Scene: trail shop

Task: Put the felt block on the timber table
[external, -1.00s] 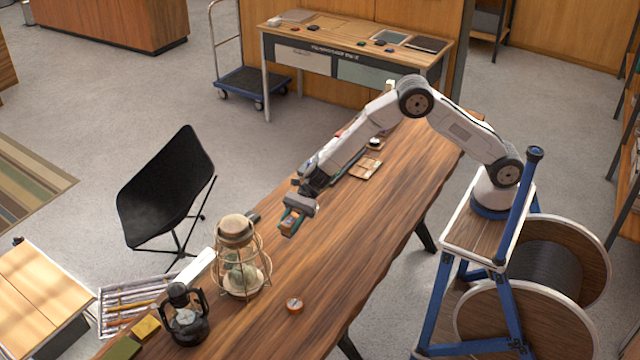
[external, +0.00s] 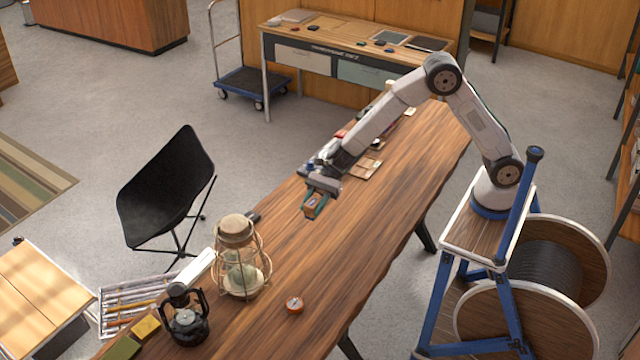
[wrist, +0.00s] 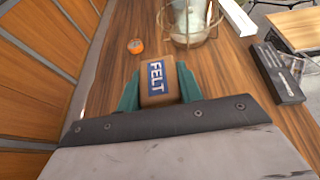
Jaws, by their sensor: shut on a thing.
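The felt block (wrist: 158,80) is a brown block with a blue label reading FELT. My gripper (external: 315,205) is shut on it, with a green finger on each side of the block in the wrist view (wrist: 160,92). In the external view the felt block (external: 312,205) hangs at the front of the gripper over the long timber table (external: 350,225). The block appears to be above the tabletop; how large the gap is I cannot tell.
A wire-caged lantern (external: 240,262), a black lantern (external: 184,318) and a small orange round item (external: 295,305) stand on the near part of the table. Flat brown items (external: 365,168) lie behind the gripper. The tabletop right of the gripper is clear.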

